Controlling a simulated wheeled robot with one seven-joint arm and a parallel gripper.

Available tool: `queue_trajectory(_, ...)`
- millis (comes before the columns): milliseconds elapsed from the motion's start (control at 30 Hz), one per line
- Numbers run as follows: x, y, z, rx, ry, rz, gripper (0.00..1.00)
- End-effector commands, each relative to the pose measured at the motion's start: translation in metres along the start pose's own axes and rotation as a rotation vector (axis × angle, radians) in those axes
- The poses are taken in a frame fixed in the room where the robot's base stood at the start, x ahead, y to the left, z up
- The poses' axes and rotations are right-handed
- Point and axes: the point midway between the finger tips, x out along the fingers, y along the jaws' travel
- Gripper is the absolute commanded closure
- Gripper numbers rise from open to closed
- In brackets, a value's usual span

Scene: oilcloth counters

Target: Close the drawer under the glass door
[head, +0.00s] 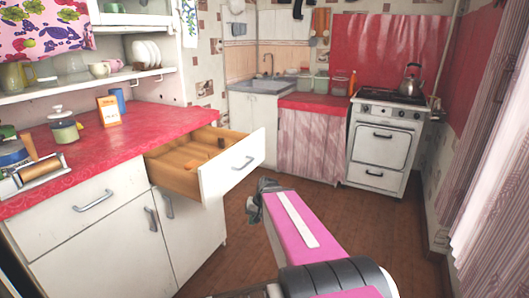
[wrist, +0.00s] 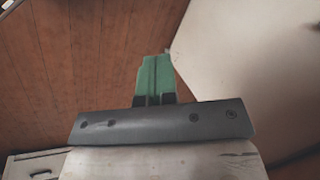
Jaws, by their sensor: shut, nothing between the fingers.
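A drawer stands pulled far out of the left counter, with a white front (head: 232,162) and a metal handle. Its wooden inside shows dividers and a few small things. My gripper (head: 256,196) is just right of and below the drawer front in the head view, at the end of my pink arm. In the wrist view its green fingers (wrist: 155,76) are together with nothing between them. A pale panel fills the right of that view; I cannot tell which surface it is.
The red counter top (head: 160,120) holds jars, an orange box (head: 108,111) and a blue cup. A closed drawer and cabinet doors (head: 185,235) are below. A white stove (head: 383,145) stands at the back right. Brown floor (head: 320,215) is clear in the middle.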

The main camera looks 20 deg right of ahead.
Motion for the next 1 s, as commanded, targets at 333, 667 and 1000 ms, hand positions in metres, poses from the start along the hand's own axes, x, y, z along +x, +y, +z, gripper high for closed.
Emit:
queue_trajectory(333, -0.092, 0.027, -0.089, 0.229, 0.167, -0.54, 1.0)
queue_trajectory(667, -0.221, 0.087, -0.149, 0.335, 0.401, -1.004, 1.0)
queue_trajectory(1000, -0.271, 0.111, -0.163, 0.347, 0.497, -1.161, 1.0)
